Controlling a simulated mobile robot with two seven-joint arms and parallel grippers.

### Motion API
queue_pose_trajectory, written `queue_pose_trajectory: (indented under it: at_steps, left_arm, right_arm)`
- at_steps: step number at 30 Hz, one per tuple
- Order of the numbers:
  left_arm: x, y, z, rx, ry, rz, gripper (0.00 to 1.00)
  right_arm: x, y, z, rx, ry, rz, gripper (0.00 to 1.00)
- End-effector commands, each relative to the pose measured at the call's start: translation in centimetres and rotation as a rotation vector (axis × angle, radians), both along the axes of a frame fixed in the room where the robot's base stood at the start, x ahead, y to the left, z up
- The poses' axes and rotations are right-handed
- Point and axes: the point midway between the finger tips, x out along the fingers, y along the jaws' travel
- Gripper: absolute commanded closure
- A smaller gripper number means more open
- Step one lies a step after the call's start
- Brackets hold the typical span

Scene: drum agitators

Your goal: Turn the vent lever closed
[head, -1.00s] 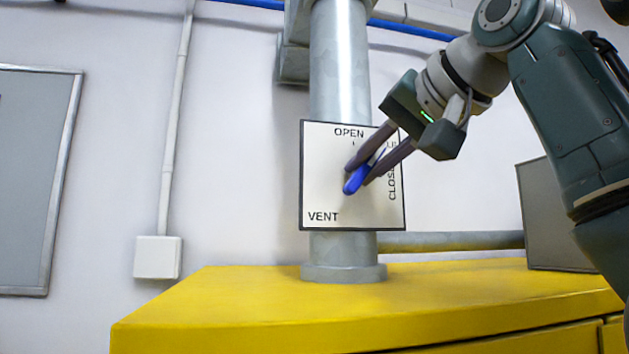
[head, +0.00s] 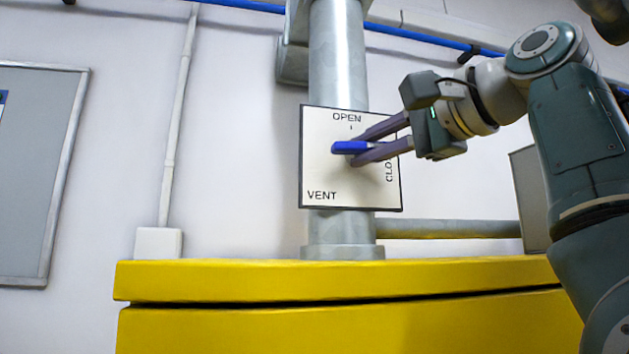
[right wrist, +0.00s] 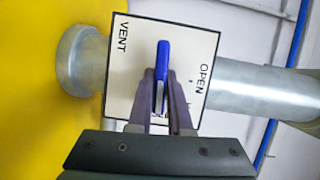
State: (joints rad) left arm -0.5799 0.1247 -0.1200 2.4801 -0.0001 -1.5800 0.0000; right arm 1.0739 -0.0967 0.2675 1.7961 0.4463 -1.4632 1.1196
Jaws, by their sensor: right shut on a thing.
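The vent plate (head: 325,170) is a white square with a dark edge on the grey pipe, marked OPEN at the top, VENT at lower left and CLOSED along the right side, partly covered. The blue vent lever (head: 348,147) lies about level across the plate's middle, along the line toward the CLOSED side. My right gripper (head: 362,147) is shut on the lever, coming from the right. In the right wrist view, the blue lever (right wrist: 163,58) stands between the two fingers of the gripper (right wrist: 160,88). The lever's far part is hidden by the fingers. My left gripper is not in view.
The vertical grey pipe (head: 340,60) stands behind the plate, above a yellow cabinet (head: 230,280). A horizontal pipe (head: 450,229) runs right from its foot. A grey panel (head: 530,195) stands at the right, partly behind my arm.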

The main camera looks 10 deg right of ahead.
Motion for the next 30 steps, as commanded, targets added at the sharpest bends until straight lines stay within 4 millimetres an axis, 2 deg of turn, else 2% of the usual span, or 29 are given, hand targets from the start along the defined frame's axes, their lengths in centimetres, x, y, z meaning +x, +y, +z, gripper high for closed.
queue_pose_trajectory:
  at_steps: [9, 23, 24, 30]
  left_arm:
    - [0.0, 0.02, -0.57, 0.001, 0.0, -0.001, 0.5]
    - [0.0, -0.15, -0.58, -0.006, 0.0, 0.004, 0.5]
    - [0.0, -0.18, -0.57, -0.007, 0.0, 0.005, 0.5]
    - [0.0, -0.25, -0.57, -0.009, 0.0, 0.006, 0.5]
  right_arm:
    - [0.08, -0.2, -0.16, 0.088, 0.004, -0.007, 1.0]
    - [0.08, -0.23, -0.13, 0.098, 0.004, -0.007, 1.0]
    - [0.08, -0.23, -0.13, 0.097, 0.005, -0.007, 0.78]
    - [0.04, -0.12, -0.11, 0.096, 0.005, -0.004, 0.55]
